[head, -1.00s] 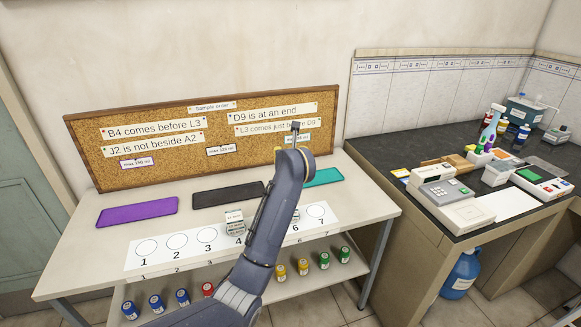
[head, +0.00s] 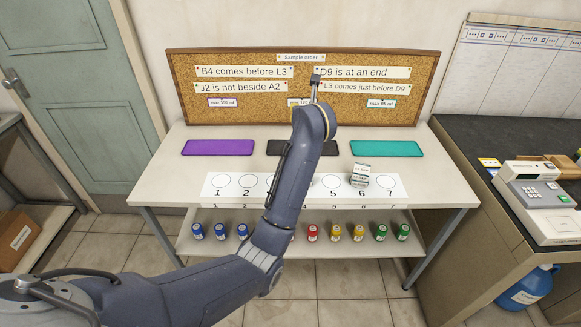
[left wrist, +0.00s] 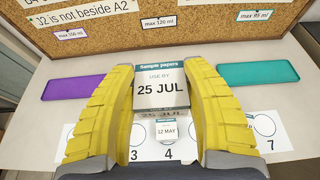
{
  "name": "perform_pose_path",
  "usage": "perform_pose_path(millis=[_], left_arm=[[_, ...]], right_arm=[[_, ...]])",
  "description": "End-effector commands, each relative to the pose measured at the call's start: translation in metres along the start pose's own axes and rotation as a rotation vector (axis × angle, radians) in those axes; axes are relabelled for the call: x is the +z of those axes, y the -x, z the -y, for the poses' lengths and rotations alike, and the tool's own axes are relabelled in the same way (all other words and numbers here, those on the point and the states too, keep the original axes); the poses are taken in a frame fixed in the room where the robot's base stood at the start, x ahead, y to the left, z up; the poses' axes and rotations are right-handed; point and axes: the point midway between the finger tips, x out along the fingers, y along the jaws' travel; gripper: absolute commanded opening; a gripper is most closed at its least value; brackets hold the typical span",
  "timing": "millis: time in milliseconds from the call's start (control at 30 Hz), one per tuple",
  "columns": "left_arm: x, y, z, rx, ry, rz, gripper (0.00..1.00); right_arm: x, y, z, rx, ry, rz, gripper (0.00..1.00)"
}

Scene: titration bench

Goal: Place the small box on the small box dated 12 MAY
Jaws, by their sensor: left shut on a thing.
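My left gripper (left wrist: 162,68) has its yellow fingers shut on a small white box (left wrist: 160,92) with a teal "Sample papers" band and "USE BY 25 JUL". Below it in the left wrist view is the small box dated 12 MAY (left wrist: 166,129), on the white numbered strip (left wrist: 150,153) behind the 4. In the head view my arm hides the gripper's grasp and place 4. My right gripper is not in view.
More small white box faces (head: 361,171) show at place 6. A purple mat (head: 218,147), a black mat (head: 273,147) and a teal mat (head: 387,148) lie behind the strip. A corkboard (head: 300,119) stands at the back. Several coloured jars (head: 312,233) stand on the shelf below.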

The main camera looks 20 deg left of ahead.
Motion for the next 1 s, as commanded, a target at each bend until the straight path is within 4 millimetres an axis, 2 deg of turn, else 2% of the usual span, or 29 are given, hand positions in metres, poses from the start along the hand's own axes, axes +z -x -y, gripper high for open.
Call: perform_pose_path(millis=[167,500,700,1000], left_arm=[[-0.024,-0.008,-0.001,0.003,-0.014,-0.007,0.20],[-0.094,-0.037,-0.003,0.004,-0.016,-0.006,0.20],[-0.127,-0.051,-0.003,0.003,-0.014,-0.006,0.20],[-0.145,-0.059,-0.003,0.002,-0.012,-0.003,0.20]], right_arm=[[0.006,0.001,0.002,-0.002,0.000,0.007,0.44],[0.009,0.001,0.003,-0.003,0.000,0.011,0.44],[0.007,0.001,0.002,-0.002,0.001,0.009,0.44],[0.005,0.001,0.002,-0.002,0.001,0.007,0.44]])
